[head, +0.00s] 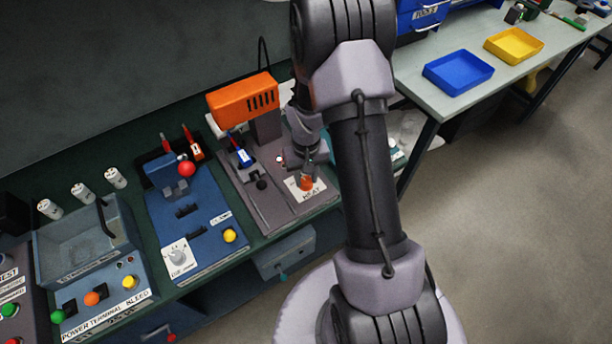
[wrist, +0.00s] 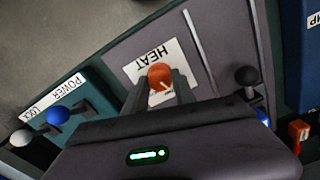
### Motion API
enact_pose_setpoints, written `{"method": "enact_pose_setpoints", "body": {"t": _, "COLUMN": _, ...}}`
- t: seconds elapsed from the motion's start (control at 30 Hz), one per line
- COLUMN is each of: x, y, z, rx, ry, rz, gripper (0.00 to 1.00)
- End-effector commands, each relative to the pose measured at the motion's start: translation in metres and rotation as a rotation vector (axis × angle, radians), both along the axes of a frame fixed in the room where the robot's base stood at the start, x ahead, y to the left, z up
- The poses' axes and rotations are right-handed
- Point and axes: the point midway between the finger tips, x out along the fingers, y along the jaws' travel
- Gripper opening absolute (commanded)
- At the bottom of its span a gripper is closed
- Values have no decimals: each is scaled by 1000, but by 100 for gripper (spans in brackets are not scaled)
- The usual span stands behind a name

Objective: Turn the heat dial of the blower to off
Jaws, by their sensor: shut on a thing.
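The blower has an orange body (head: 242,97) above a grey base plate (head: 268,205). Its heat dial (head: 306,184) is a small orange knob on a white plate marked HEAT. In the wrist view the dial (wrist: 160,76) shows between the two dark fingers, with a pale pointer mark on its top. My gripper (head: 308,172) comes down over the dial from above and is shut on it; it also fills the lower middle of the wrist view (wrist: 162,90). The dial's scale marks are partly hidden by the fingers, so its exact setting cannot be read.
A black-knobbed lever (wrist: 247,76) stands on the same base plate beside the dial. In the wrist view a teal panel with a blue knob (wrist: 58,116) and POWER and LOCK labels lies left. In the head view a blue station (head: 200,225) with a red-ball lever (head: 186,169) stands left.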

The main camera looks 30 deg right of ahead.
Motion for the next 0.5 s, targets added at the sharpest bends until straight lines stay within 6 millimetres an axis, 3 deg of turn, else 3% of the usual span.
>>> {"method": "enact_pose_setpoints", "body": {"t": 0.5, "x": 0, "y": 0, "z": 1, "rx": 0, "ry": -1, "rz": 380, "gripper": 0}}
